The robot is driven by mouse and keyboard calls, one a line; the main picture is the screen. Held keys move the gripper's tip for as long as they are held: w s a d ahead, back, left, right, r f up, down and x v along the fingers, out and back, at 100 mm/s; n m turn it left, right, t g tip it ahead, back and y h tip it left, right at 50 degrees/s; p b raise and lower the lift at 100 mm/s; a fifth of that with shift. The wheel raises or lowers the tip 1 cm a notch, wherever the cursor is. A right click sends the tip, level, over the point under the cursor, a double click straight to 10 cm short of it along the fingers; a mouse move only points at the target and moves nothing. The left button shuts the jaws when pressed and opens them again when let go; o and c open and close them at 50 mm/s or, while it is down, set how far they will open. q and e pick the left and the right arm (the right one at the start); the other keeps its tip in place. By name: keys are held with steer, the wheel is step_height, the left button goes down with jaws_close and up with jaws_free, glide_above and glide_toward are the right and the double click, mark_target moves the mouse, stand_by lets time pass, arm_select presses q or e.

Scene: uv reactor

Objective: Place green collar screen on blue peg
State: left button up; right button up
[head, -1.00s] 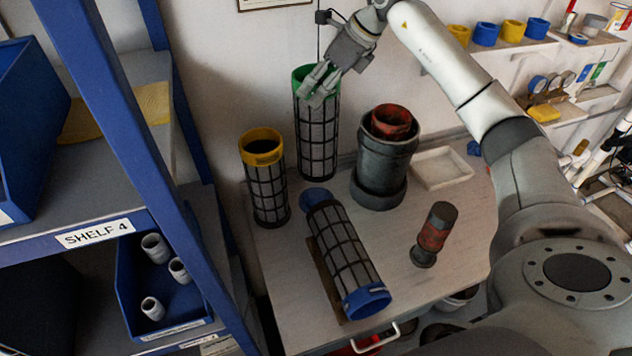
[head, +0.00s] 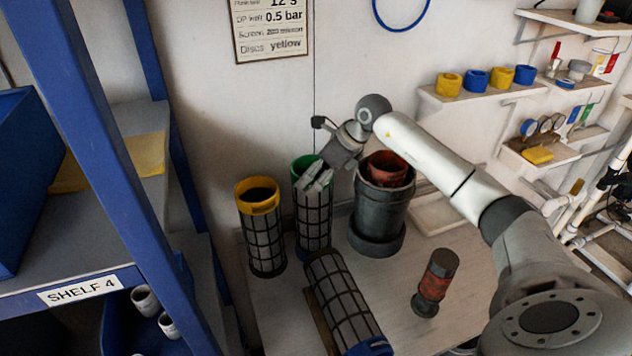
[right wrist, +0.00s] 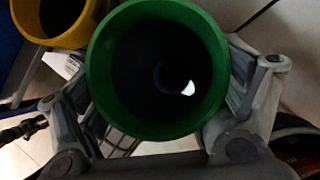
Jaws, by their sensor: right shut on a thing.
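The green collar screen (head: 314,215) is a dark mesh cylinder with a green top ring, upright at the back of the table. My right gripper (head: 318,178) is shut on its green collar, which also fills the middle of the right wrist view (right wrist: 104,112). Part of the blue peg (head: 302,253) shows at the screen's lower end. The screen hides the rest, so I cannot tell whether it is around the peg or fully seated. My left gripper is not in view.
A yellow collar screen (head: 262,232) stands close on the left. A blue collar screen (head: 345,305) lies in front. A dark grey housing (head: 378,215) with a red top stands just right. A red-and-grey part (head: 435,285) stands further right. Shelf 4 (head: 85,290) borders the left.

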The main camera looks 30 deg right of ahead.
mark_target(314, 208)
step_height(314, 208, down, 2)
steer(key=shift+f, duration=0.25)
steer(key=shift+f, duration=0.1)
steer(key=shift+f, duration=0.15)
steer(key=o, duration=1.3)
